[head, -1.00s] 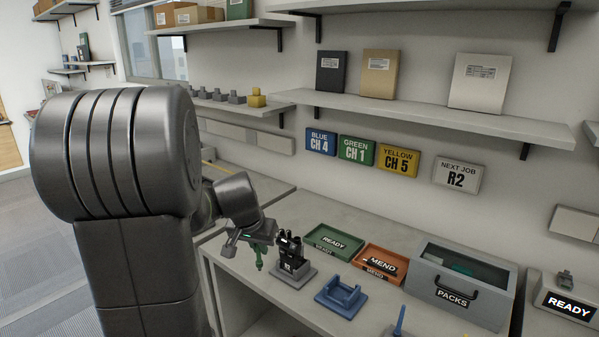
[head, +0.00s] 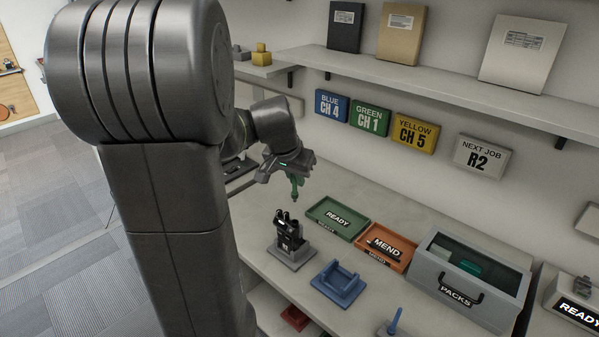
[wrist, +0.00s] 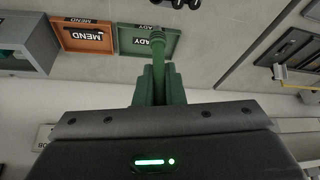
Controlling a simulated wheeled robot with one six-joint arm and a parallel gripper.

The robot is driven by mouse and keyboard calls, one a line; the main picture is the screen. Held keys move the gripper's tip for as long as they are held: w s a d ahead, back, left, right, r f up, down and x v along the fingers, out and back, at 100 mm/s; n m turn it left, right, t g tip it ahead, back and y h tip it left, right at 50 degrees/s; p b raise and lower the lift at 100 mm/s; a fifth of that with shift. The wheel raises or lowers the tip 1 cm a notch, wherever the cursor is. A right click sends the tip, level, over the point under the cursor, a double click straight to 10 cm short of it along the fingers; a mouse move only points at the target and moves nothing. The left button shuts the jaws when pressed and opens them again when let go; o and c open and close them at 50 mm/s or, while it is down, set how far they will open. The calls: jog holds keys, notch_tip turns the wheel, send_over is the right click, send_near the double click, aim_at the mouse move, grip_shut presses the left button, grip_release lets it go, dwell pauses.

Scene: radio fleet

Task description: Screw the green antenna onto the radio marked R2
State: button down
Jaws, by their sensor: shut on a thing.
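My gripper (head: 292,172) is shut on the green antenna (head: 295,188), which points down from the jaws. It also shows in the wrist view, where the antenna (wrist: 157,45) sticks out past the jaws. A dark radio (head: 290,232) stands upright in a grey stand (head: 292,256) on the bench. The antenna's lower end is above the radio and apart from it. I cannot read the radio's mark here. A wall sign (head: 481,157) reads NEXT JOB R2. In the wrist view only a dark edge of the radio (wrist: 182,3) shows at the top.
A green READY tray (head: 337,217) and an orange MEND tray (head: 385,246) lie right of the radio. A blue cradle (head: 338,284) stands in front of them. A grey PACKS bin (head: 430,277) is further right. A shelf (head: 440,100) runs along the wall above.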

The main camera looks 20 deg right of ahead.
aim_at(294, 198)
jog(key=shift+f, duration=0.1)
notch_tip(294, 198, down, 6)
jog(key=b, duration=0.5)
jog(key=shift+f+b, duration=1.05)
jog(key=shift+b, duration=0.45)
dwell(1.9)
jog(key=c, duration=1.4)
grip_release()
jog(key=shift+c, duration=0.2)
jog(key=shift+a+r, duration=0.1)
jog(key=v, duration=1.3)
jog(key=shift+r, duration=0.3)
jog(key=shift+s+f, duration=0.1)
jog(key=shift+f, duration=0.05)
